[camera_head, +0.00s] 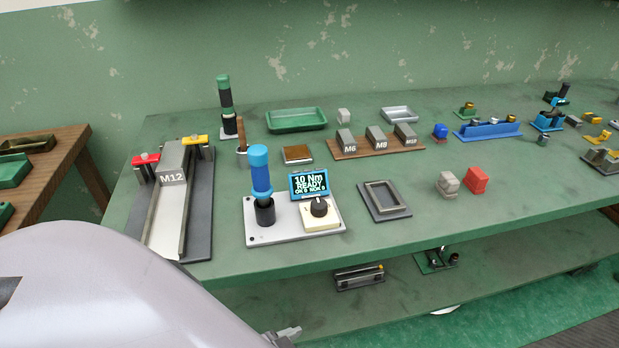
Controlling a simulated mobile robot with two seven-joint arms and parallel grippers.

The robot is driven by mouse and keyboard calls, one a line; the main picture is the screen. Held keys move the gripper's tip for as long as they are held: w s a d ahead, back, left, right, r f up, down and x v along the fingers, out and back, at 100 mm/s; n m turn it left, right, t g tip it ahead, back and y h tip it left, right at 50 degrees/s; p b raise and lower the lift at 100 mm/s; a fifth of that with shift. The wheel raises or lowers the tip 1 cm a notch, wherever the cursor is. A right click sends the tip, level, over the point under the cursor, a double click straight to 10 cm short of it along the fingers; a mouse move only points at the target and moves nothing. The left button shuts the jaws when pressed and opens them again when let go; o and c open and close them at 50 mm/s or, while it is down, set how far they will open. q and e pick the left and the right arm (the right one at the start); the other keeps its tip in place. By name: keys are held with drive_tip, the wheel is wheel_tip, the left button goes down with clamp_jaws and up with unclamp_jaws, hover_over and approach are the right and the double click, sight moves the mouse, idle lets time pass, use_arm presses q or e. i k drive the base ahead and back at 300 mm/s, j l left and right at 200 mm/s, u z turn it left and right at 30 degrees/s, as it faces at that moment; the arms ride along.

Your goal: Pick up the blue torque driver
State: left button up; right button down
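The blue torque driver (261,172) stands upright in a black holder on a light grey base plate (285,235) near the front of the green bench. On the same plate, a small screen (309,184) reads "10 Nm READY", and a cream box with a black knob (320,208) sits below it. A large pale arm link of mine fills the lower left. A small grey metal part (285,335) shows at the bottom edge and may belong to a gripper; its fingers cannot be made out. No gripper is clearly seen near the driver.
Left of the driver is the M12 fixture (173,180) with red and yellow clamps. Behind stands a green-handled driver (225,105). A grey frame (385,200) lies to the right. The M6, M8, M10 rack (376,147) is farther back.

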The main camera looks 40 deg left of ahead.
sight(257, 155)
drive_tip(key=u, duration=1.4)
